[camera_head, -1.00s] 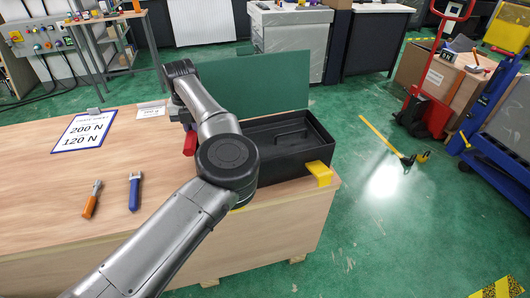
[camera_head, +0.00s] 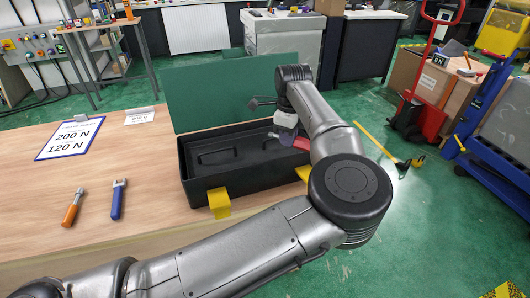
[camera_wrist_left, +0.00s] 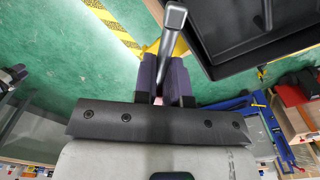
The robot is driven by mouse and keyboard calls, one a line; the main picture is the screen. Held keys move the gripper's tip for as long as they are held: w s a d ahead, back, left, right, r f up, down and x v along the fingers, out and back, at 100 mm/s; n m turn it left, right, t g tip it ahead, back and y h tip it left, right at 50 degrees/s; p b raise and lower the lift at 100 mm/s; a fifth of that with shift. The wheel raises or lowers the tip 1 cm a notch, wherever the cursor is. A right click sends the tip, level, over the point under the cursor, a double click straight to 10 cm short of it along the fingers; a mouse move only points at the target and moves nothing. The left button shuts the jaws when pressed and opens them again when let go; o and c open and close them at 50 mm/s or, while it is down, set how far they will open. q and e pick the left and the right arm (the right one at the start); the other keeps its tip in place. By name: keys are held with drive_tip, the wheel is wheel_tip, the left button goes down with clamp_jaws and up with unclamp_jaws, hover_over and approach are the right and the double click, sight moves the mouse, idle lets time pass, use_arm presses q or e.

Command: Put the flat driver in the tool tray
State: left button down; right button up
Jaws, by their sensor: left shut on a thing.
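The open toolbox (camera_head: 262,177) stands on the bench in the head view. The black tool tray (camera_head: 213,160) with a handle lies inside it. My left gripper (camera_head: 290,132) is above the box's right end. In the left wrist view its purple fingers (camera_wrist_left: 166,80) are shut on a tool with a grey metal end (camera_wrist_left: 174,16). A red part (camera_head: 299,143) shows at the gripper in the head view. I cannot tell whether this is the flat driver. An orange-handled tool (camera_head: 73,207) and a blue-handled tool (camera_head: 118,200) lie on the bench. My right gripper is out of view.
The green lid (camera_head: 225,95) stands up behind the box. Yellow latches (camera_head: 219,203) are on its front. A printed torque sheet (camera_head: 70,137) and a small card (camera_head: 139,116) lie on the bench at left.

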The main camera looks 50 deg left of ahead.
use_arm(q)
drive_tip(key=n, duration=0.3)
drive_tip(key=shift+n, duration=0.3)
drive_tip(key=n, duration=0.4)
drive_tip(key=shift+s+n, duration=0.15)
drive_tip(key=shift+n, duration=0.15)
drive_tip(key=shift+a+f+n, duration=0.2)
drive_tip(key=shift+n, duration=0.2)
drive_tip(key=b, duration=0.6)
hover_over(255, 157)
wheel_tip(255, 157, down, 7)
drive_tip(key=shift+d+r, duration=0.1)
drive_tip(key=shift+r, duration=0.05)
wheel_tip(255, 157, down, 4)
drive_tip(key=b, duration=0.2)
drive_tip(key=shift+b, duration=0.35)
drive_tip(key=c, duration=1.2)
unclamp_jaws()
